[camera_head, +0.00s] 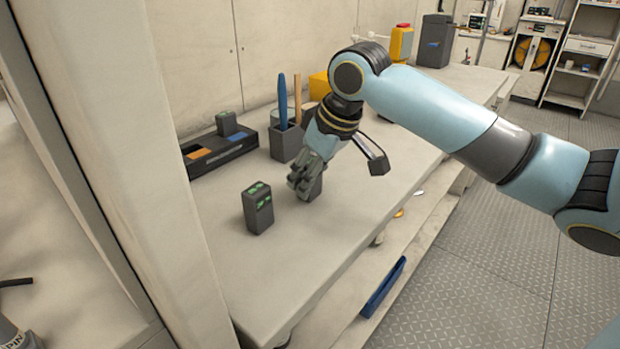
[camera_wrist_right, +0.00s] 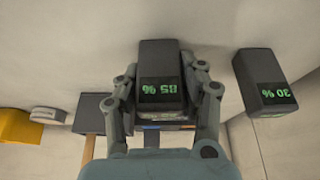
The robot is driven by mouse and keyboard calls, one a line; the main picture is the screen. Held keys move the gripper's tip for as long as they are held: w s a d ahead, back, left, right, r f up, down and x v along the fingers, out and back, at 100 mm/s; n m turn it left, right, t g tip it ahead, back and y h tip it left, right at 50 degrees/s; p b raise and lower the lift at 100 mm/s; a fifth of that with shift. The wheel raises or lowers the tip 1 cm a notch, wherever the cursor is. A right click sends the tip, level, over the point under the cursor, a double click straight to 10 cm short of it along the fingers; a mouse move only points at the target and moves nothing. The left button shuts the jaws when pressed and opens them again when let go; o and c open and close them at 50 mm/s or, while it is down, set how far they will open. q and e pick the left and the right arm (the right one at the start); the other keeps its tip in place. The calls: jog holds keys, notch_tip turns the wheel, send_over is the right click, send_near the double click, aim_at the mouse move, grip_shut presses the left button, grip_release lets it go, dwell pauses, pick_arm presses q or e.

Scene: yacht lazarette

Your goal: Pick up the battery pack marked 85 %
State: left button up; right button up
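The battery pack marked 85 % (camera_wrist_right: 160,72) is a dark grey block with green digits, standing between the fingers of my right gripper (camera_wrist_right: 160,68) in the right wrist view. The fingertips lie against its two sides, and the gripper looks shut on it. In the head view my right gripper (camera_head: 306,180) reaches down to the bench and partly hides this pack (camera_head: 317,188). A similar pack marked 30 % (camera_wrist_right: 264,80) stands apart from the gripper; in the head view this pack (camera_head: 258,208) is left of it. My left gripper is not in view.
A black charging dock (camera_head: 222,154) holding another pack (camera_head: 227,123) is at the back left of the bench (camera_head: 300,262). A grey cup (camera_head: 285,142) with tools stands behind my gripper. A pale post (camera_head: 120,150) stands at the left. The bench front is clear.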

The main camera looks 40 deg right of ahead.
jog(key=c, duration=0.5)
